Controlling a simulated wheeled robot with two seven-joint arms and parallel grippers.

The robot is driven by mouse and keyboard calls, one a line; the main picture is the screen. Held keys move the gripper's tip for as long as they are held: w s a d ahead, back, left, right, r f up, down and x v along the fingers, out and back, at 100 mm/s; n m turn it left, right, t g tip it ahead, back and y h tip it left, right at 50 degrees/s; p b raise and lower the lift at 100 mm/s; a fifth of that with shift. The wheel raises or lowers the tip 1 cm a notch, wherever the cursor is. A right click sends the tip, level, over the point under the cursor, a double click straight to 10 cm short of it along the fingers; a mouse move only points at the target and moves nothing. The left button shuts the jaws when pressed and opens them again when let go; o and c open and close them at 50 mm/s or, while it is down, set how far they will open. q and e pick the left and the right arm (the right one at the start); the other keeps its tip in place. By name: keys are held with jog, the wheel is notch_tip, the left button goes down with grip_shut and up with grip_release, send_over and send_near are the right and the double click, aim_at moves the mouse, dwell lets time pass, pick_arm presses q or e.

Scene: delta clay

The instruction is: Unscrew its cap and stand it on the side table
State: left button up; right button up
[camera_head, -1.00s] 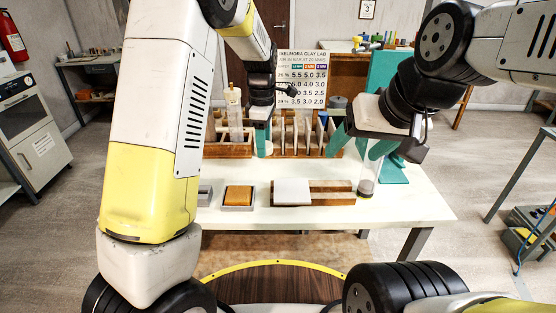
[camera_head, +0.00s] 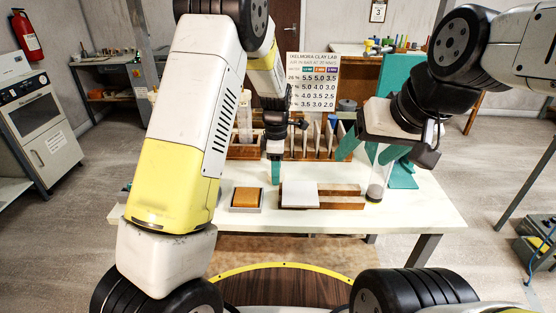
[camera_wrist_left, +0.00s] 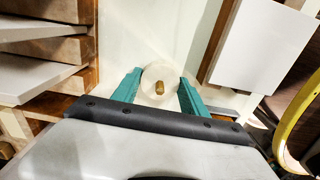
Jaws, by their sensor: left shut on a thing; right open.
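My left gripper (camera_head: 275,172) is over the white work table (camera_head: 420,205), beside the white block. In the left wrist view its teal fingers (camera_wrist_left: 160,92) are shut on a round, pale, translucent cap (camera_wrist_left: 150,77) with a small brass-coloured knob at its middle. The fingers hide the cap in the head view. A clear cylinder (camera_head: 377,183) with a dark layer at its bottom stands upright at the table's right part. My right gripper (camera_head: 370,150) is open at the cylinder's upper part, its fingers spread; whether they touch it I cannot tell. I cannot tell which surface is the side table.
A white block (camera_head: 300,195) lies across a wooden holder (camera_head: 340,198). An orange block in a grey tray (camera_head: 247,207) lies left of it. A wooden rack (camera_head: 243,151) with several boards and a clear tube stands behind. A teal upright panel (camera_head: 402,75) stands at the right.

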pick_arm(q)
jog(key=shift+f, duration=0.1)
jog(key=o, duration=1.6)
jog(key=shift+c, duration=0.2)
